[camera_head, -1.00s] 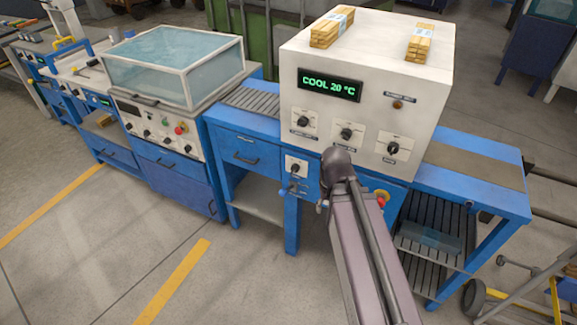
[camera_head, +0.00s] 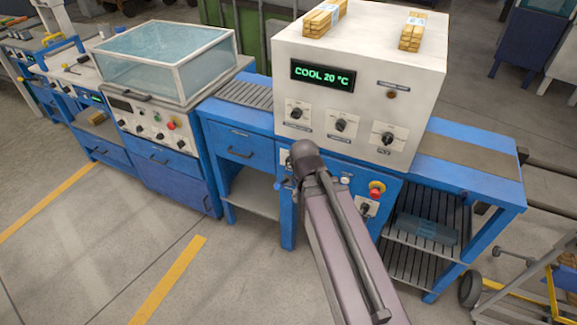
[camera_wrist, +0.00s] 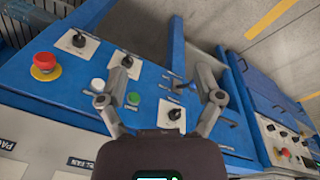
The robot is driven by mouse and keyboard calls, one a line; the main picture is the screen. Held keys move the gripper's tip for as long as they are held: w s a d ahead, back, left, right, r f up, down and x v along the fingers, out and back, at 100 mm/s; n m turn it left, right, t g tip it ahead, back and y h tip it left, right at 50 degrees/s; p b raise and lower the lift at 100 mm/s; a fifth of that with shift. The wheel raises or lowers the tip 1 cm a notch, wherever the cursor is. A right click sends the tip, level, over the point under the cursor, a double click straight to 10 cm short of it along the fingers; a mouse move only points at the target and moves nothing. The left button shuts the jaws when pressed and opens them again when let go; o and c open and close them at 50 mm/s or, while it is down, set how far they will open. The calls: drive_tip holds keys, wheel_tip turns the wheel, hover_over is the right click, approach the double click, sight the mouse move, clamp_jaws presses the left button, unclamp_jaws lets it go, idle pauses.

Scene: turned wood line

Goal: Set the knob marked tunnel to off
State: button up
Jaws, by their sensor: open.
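A white control box (camera_head: 360,70) with a green display reading "COOL 20 °C" carries three black knobs: left (camera_head: 297,113), middle (camera_head: 341,125) and right (camera_head: 388,139). In the wrist view my gripper (camera_wrist: 163,72) is open and empty over this panel. A knob on a white plate (camera_wrist: 174,113) lies between its fingers, nearer the right one. Another knob (camera_wrist: 79,39) lies left of the fingers.
Wood bundles (camera_head: 324,18) lie on the box. A glass-covered machine (camera_head: 165,60) stands left.

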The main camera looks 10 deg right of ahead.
drive_tip(key=w+f+m+t+h+b, duration=0.2)
drive_tip(key=w+f+h+b, duration=0.1)
drive_tip(key=w+f+b, duration=0.15)
drive_tip(key=m+t+h+b, duration=0.3)
drive_tip(key=t+h+b, duration=0.35)
drive_tip(key=b, duration=0.65)
approach(287, 163)
drive_tip(key=s+r+t+y, duration=0.2)
drive_tip(key=s, duration=0.1)
drive_tip(key=shift+s+a+f+g, duration=0.15)
drive_tip(key=shift+s+a+g, duration=0.1)
drive_tip(key=shift+w+d+f, duration=0.1)
drive_tip(key=shift+w, duration=0.05)
drive_tip(key=b+x, duration=0.4)
drive_tip(key=x, duration=0.7)
drive_tip(key=shift+w+d+f, duration=0.15)
drive_tip(key=shift+w+f, duration=0.05)
drive_tip(key=shift+f, duration=0.05)
drive_tip(key=shift+b+x, duration=0.4)
drive_tip(key=shift+x, duration=0.5)
drive_tip(key=shift+d+r, duration=0.1)
drive_tip(key=c, duration=1.2)
